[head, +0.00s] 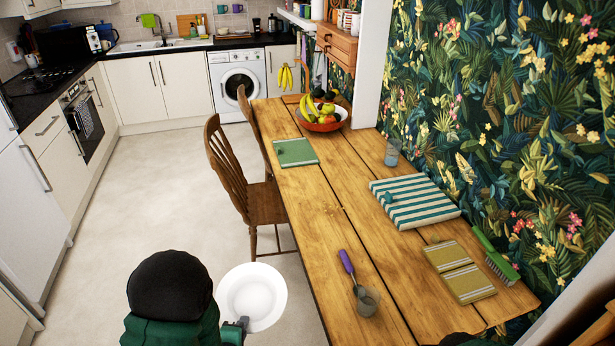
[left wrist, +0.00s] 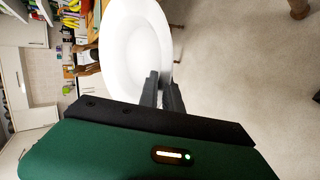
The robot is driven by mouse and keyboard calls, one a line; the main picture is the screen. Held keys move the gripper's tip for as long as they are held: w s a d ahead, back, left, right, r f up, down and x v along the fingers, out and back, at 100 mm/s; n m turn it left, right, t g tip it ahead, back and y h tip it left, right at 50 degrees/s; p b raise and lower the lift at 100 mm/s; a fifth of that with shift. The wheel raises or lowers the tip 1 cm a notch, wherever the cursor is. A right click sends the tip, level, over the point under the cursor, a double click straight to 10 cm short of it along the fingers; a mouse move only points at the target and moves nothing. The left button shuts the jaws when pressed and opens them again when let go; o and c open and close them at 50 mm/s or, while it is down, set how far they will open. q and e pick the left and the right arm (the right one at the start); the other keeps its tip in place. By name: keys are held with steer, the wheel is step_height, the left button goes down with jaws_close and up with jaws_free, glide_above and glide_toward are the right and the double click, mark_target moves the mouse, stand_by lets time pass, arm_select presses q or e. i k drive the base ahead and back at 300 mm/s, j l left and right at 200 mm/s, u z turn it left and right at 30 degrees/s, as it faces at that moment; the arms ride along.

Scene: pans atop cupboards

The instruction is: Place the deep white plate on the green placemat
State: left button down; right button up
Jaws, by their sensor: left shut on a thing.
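The deep white plate (head: 252,296) is held off the table, over the floor to the left of the table's near part. My left gripper (head: 240,324) is shut on its near rim. In the left wrist view, the fingers (left wrist: 161,88) pinch the rim of the plate (left wrist: 135,45). The green placemat (head: 300,153) lies flat on the far half of the table, near its left edge, well beyond the plate. A small dark green thing shows at its left part; I cannot tell what it is. My right gripper is not in view.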

mark_target(305, 150)
steer(key=i+j+z, duration=0.25)
steer(key=j+z, duration=0.2)
steer(key=j, duration=0.7)
steer(key=j+z, duration=0.5)
steer(key=j, duration=0.7)
steer(key=i+j+z, duration=0.3)
steer(key=i+j, duration=0.15)
steer(key=j, duration=0.15)
steer(key=i+j+z, duration=0.15)
steer(key=j, duration=0.2)
steer(key=i+j+z, duration=0.15)
steer(key=j, duration=0.2)
steer(key=i+j+z, duration=0.15)
steer(key=j, duration=0.2)
steer(key=i+j+z, duration=0.15)
steer(key=j, duration=0.25)
steer(key=i+j+z, duration=0.35)
steer(key=i+j, duration=0.05)
steer(key=i, duration=0.1)
